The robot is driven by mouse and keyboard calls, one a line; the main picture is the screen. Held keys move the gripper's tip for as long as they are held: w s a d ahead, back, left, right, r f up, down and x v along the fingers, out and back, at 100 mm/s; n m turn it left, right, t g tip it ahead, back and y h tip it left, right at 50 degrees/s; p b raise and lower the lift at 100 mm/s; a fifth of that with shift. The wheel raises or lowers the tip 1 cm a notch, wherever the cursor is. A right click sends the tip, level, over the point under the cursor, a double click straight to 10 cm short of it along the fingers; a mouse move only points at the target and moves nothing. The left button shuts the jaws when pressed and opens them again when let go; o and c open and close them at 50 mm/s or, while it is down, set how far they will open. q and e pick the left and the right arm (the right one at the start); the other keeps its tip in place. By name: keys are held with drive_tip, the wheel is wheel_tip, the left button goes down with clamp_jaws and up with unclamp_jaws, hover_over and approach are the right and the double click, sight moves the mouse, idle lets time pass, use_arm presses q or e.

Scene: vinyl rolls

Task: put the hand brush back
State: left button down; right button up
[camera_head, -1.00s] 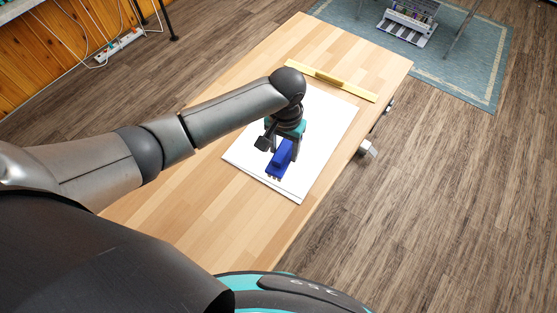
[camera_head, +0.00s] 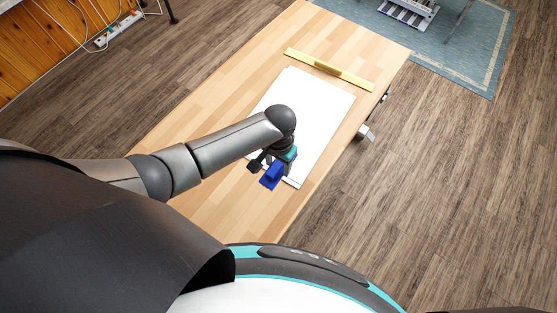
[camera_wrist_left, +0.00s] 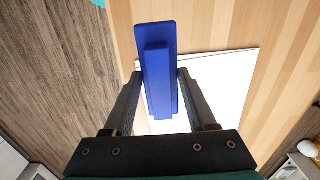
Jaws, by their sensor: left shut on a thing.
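The hand brush is blue, with a raised narrower back. In the head view the brush (camera_head: 271,176) shows just below my left gripper (camera_head: 279,165), over the near edge of the white sheet (camera_head: 318,107). In the left wrist view the brush (camera_wrist_left: 158,62) sits between the two dark fingers of my left gripper (camera_wrist_left: 157,85), which are shut on it. It points away from the palm, past the sheet's edge. I cannot tell how high it is above the table. My right gripper is not in view.
The wooden table (camera_head: 215,104) has free room left of the sheet and at its near end. A yellow ruler-like bar (camera_head: 330,69) lies beyond the sheet. A clamp-like metal part (camera_head: 365,132) sticks out at the table's right edge. A blue rug (camera_head: 468,50) lies beyond.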

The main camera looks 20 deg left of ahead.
use_arm(q)
drive_tip(key=shift+f+b, duration=2.2)
drive_tip(key=shift+f, duration=1.3)
drive_tip(key=shift+f+b, duration=0.4)
drive_tip(key=shift+f, duration=0.1)
drive_tip(key=shift+f+b, duration=0.45)
drive_tip(key=shift+f, duration=0.2)
drive_tip(key=shift+f, duration=0.1)
drive_tip(key=shift+f+b, duration=0.4)
drive_tip(key=shift+f, duration=0.2)
